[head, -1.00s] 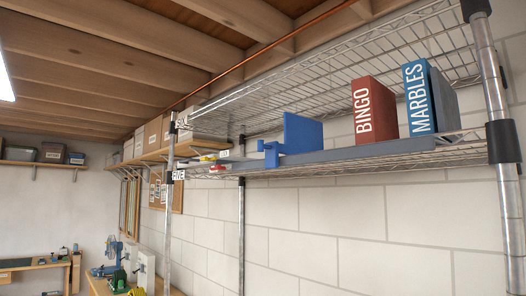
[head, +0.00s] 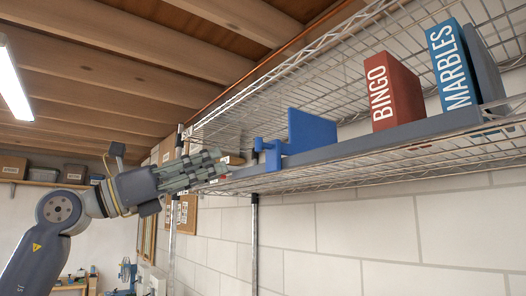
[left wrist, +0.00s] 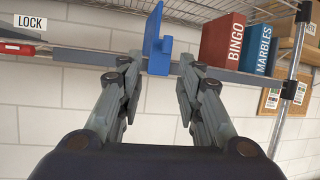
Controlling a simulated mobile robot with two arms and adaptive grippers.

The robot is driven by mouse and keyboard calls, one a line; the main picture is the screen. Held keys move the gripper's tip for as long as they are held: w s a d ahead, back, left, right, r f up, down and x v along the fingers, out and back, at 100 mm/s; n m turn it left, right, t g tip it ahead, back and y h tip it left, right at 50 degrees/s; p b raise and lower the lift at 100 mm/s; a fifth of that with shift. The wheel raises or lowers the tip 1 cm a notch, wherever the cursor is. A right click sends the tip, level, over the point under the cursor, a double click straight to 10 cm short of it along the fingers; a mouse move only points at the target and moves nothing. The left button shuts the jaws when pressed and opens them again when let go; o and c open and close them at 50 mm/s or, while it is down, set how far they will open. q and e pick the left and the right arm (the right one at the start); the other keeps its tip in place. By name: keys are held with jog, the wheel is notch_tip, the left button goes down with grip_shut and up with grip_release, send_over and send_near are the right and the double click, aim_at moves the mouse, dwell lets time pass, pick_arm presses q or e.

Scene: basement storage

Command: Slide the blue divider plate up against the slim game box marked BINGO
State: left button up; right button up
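The blue divider plate (head: 312,130) stands upright on the wire shelf, with a blue tab at its front edge over the grey front rail. The red slim box marked BINGO (head: 393,92) stands to its right, with a clear gap between them. My left gripper (head: 218,163) is raised in front of the shelf, left of the tab. In the left wrist view its fingers are spread and empty, and the divider plate (left wrist: 153,29) shows beyond and between the fingertips. The BINGO box (left wrist: 222,42) is right of it there. My right gripper is out of view.
The blue MARBLES box (head: 449,66) stands right of BINGO, with a grey panel beside it. The grey rail (head: 400,135) runs along the shelf front. A LOCK label (left wrist: 30,22) and a red item are at the left. A metal post (left wrist: 290,90) stands at the right.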

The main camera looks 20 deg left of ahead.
pick_arm(q)
jog(key=s+r+p+x, duration=0.1)
jog(key=p+x, duration=0.3)
jog(key=x, duration=0.6)
jog(key=shift+d+r+m, duration=0.25)
jog(key=shift+m, duration=0.15)
grip_shut()
